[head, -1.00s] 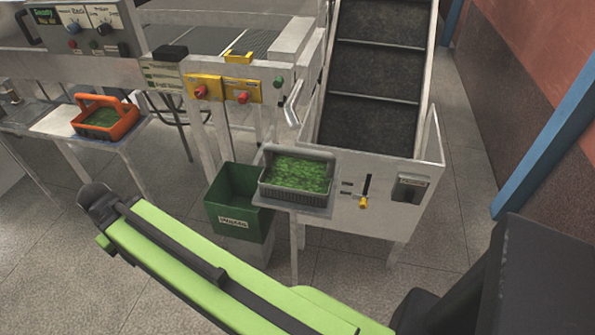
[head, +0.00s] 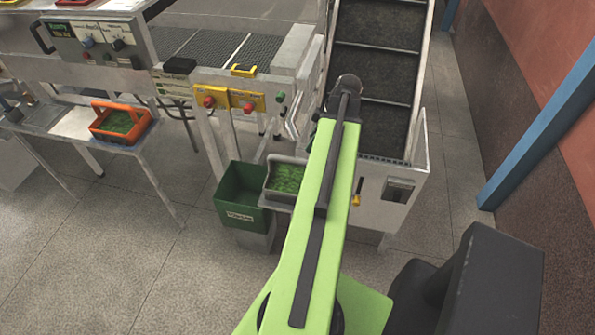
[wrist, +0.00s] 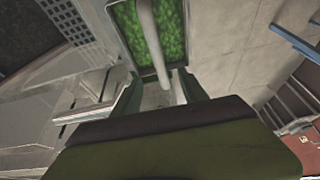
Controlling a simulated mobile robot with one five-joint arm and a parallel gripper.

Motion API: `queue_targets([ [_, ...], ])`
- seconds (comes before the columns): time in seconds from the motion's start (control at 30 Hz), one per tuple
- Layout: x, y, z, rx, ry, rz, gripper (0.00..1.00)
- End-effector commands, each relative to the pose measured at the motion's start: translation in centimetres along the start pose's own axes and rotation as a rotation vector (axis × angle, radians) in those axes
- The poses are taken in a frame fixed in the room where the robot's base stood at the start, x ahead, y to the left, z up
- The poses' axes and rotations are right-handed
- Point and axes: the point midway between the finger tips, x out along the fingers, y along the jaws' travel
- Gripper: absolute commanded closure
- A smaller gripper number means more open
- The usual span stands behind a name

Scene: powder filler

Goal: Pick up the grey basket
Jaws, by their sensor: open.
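The grey basket (head: 281,197) holds green bits and stands on a small shelf at the front of the machine in the head view. My arm hides its right part. In the wrist view the basket (wrist: 113,22) is at the top, and its grey handle bar (wrist: 149,25) runs down the middle of the picture. My gripper (wrist: 161,88) is open, one finger on each side of the bar's line. I cannot tell whether the bar is between the fingertips or still beyond them. The head view does not show the fingers.
A green waste bin (head: 237,214) stands just left of the grey basket. An orange basket (head: 121,138) with green bits sits on a table at the left. A dark inclined conveyor (head: 380,50) rises behind my arm. A blue post (head: 540,125) is at the right. The front-left floor is clear.

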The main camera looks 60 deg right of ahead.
Motion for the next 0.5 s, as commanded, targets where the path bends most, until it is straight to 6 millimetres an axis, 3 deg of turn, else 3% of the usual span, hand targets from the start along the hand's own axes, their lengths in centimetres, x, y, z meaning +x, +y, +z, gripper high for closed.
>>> queue_targets([
  [0.1, -0.8, 0.3, 0.9, -0.009, 0.008, 0.009, 0.49],
  [0.27, 0.1, 0.3, 1.0, -0.011, 0.008, 0.009, 0.49],
  [0.5, 4.9, 0.3, 1.3, -0.011, 0.007, 0.008, 0.49],
])
